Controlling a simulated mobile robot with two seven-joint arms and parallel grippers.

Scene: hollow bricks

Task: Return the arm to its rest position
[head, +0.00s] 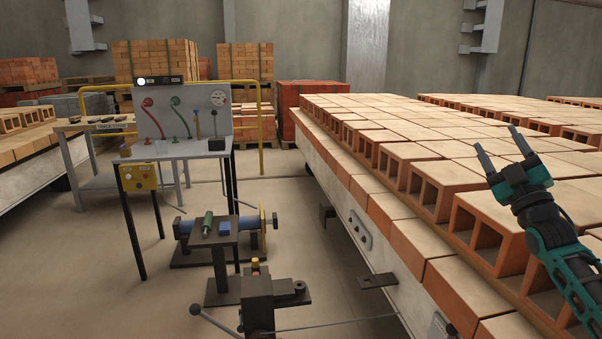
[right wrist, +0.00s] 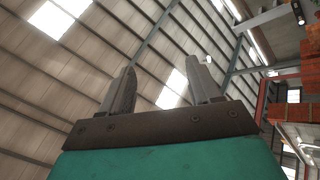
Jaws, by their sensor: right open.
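My right gripper (head: 502,147) is raised in front of the stacked hollow bricks (head: 455,187) at the right of the head view. Its two fingers point up and stand apart, with nothing between them. The right wrist view shows the same open fingers (right wrist: 162,88) against the ceiling, with no brick between or touching them. My teal and black right arm comes in from the lower right and hides some of the bricks behind it. My left gripper does not show in either view.
A long kiln car (head: 345,215) carries the bricks along the right. A control table (head: 190,149) with gauge and levers stands left of centre. A blue cylinder fixture (head: 222,229) and a black post with a lever (head: 258,300) stand on the floor. Bare floor (head: 90,270) lies at lower left.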

